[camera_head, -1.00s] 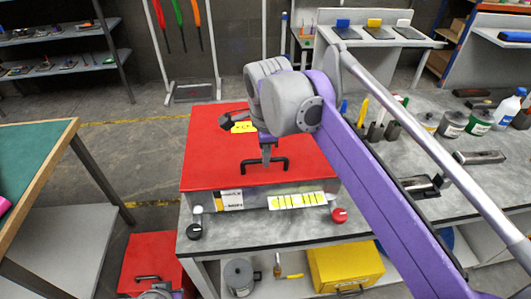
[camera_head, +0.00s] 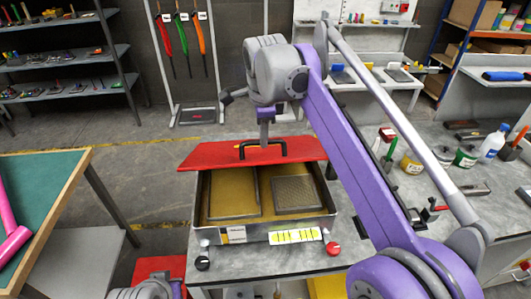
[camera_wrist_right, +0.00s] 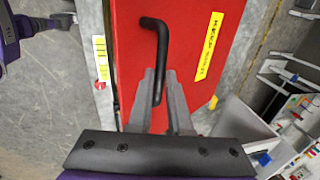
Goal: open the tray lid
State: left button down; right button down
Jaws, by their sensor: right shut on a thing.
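The red tray lid (camera_head: 205,153) is raised at its front edge and tilted up at the back of the tray. The tray (camera_head: 307,215) stands on the grey bench, with its inside showing a brown floor and two rectangular panels or screens. My right gripper (camera_head: 265,143) is shut on the black lid handle (camera_head: 282,150). In the right wrist view the gripper (camera_wrist_right: 160,78) has its fingers around the handle (camera_wrist_right: 158,38), with the red lid (camera_wrist_right: 190,25) behind. My left gripper is not seen; only part of that arm shows at the bottom left.
Bottles and cans, such as a white bottle (camera_head: 493,145), stand on the bench at right. A green-topped table (camera_head: 45,190) is at left.

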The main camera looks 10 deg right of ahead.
jog(key=shift+w+r, duration=0.65)
jog(key=shift+w, duration=0.3)
jog(key=shift+w+r, duration=0.65)
jog(key=shift+w, duration=0.3)
